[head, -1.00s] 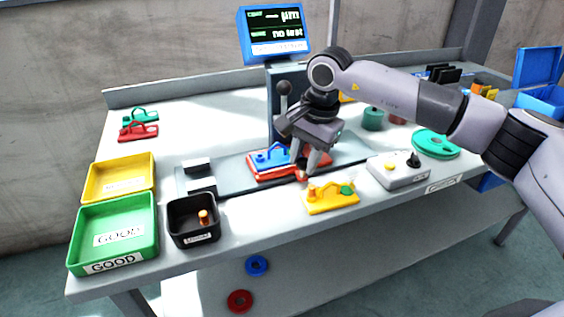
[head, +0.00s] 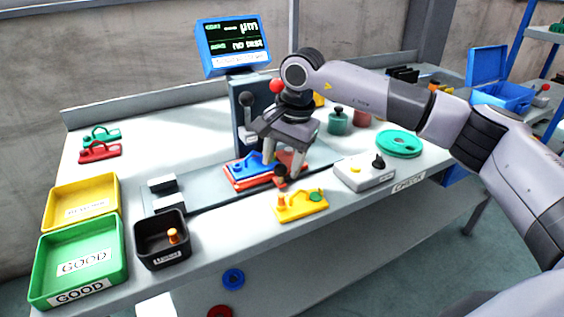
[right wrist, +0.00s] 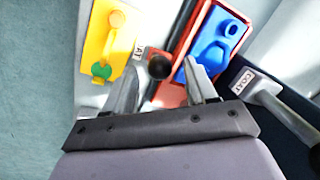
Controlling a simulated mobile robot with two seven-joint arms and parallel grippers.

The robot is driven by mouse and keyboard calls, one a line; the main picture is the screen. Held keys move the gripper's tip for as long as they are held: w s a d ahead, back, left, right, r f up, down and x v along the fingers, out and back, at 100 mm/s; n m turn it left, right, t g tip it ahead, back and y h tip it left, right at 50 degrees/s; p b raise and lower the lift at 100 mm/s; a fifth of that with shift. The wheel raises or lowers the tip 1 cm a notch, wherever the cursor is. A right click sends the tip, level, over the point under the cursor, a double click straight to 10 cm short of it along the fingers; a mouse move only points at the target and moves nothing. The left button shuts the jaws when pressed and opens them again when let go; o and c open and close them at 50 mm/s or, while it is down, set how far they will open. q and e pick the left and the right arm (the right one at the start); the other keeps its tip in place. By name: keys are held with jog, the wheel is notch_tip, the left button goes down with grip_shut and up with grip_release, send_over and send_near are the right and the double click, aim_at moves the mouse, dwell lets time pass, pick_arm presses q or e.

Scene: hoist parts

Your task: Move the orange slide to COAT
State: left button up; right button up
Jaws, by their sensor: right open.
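The orange slide (head: 256,182) lies on the grey track on the table and carries a blue part (head: 250,165). In the right wrist view the slide (right wrist: 172,92) shows its raised rim, with the blue part (right wrist: 213,45) on it. A black knob (right wrist: 159,67) stands at its near end. My right gripper (head: 283,168) is open, pointing down, with its fingers on either side of the knob, apart from it. My left gripper is not in view.
A yellow part (head: 301,206) lies right in front of the track. A grey control box (head: 364,173) stands to the right. A black bin (head: 146,249), green GOOD tray (head: 122,262) and yellow tray (head: 112,195) are at left. A monitor (head: 233,47) stands behind.

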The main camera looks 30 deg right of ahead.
notch_tip(320, 180, up, 6)
jog(key=s, duration=0.1)
jog(key=shift+d, duration=0.35)
